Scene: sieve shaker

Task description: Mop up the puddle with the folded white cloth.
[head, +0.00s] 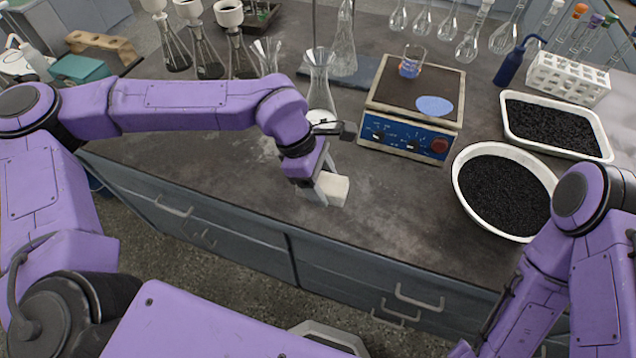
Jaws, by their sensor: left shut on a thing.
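The folded white cloth (336,188) is a small pale block near the front edge of the dark bench. My left gripper (322,188) is shut on it, and its fingers hide part of the cloth. I cannot tell whether the cloth touches the bench top. A light blue puddle (434,105) lies flat on the dark top of the hotplate-like device (390,125), towards its right side. The cloth is in front of this device and to its left, apart from the puddle. My right arm comes in at the right, but its gripper is not in view.
A small beaker (411,62) with coloured contents stands on the device behind the puddle. Flasks (319,85) stand behind my left arm. A round bowl (504,190) and a tray (553,127) of black grains sit to the right. The bench front between cloth and bowl is clear.

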